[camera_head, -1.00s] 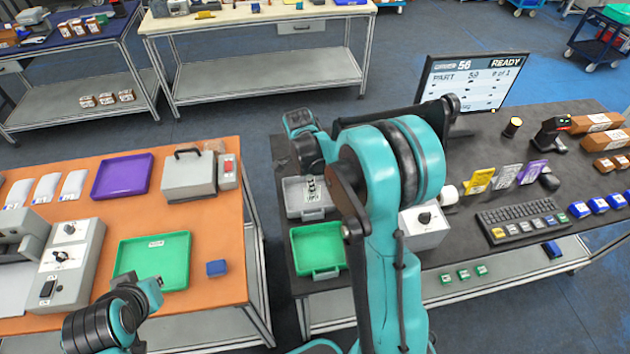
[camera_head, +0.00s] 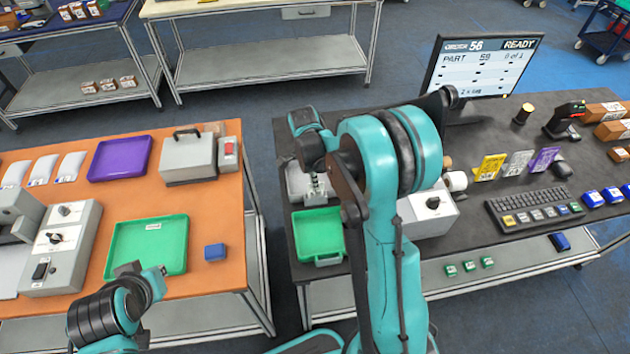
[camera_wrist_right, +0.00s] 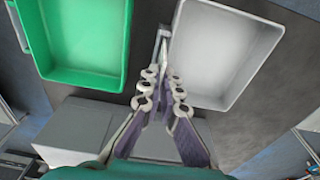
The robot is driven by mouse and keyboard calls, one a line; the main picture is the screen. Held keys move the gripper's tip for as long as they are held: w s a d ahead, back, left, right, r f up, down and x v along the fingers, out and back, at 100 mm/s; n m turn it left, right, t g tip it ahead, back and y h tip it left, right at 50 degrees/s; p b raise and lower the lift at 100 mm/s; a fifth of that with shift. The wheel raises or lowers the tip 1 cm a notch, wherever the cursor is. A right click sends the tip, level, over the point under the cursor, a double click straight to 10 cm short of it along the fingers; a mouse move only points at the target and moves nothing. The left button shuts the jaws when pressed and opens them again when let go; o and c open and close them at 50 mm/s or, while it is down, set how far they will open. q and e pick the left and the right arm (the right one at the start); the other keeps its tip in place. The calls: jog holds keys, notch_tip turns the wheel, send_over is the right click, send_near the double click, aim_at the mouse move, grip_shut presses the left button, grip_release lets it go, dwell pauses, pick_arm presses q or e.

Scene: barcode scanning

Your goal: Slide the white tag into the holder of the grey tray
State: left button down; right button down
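The grey tray (camera_head: 294,178) stands on the dark right table, partly hidden by my right arm in the head view. In the right wrist view the grey tray (camera_wrist_right: 222,55) is empty. My right gripper (camera_head: 318,190) is at its near side. In the wrist view the right gripper (camera_wrist_right: 162,72) points at the wall facing the green tray. Its fingers are close together on a thin pale piece, seemingly the white tag (camera_wrist_right: 158,62) seen edge-on. The holder is not clear, so I cannot tell if the tag touches it. My left gripper (camera_head: 145,272) is by the orange table; its fingers are unclear.
A green tray (camera_head: 318,232) stands close beside the grey tray. A grey box with a black knob (camera_head: 430,208) is to the right. Yellow, pale and purple cards (camera_head: 517,163) stand behind the keyboard (camera_head: 533,207). A monitor (camera_head: 480,65) stands at the back.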

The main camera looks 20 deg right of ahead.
jog(key=shift+f, duration=0.3)
jog(key=c, duration=2.2)
grip_release()
jog(key=o, duration=0.6)
jog(key=shift+c, duration=0.2)
jog(key=shift+r, duration=0.1)
notch_tip(320, 180, up, 12)
jog(key=a, duration=0.1)
jog(key=shift+w+a, duration=0.15)
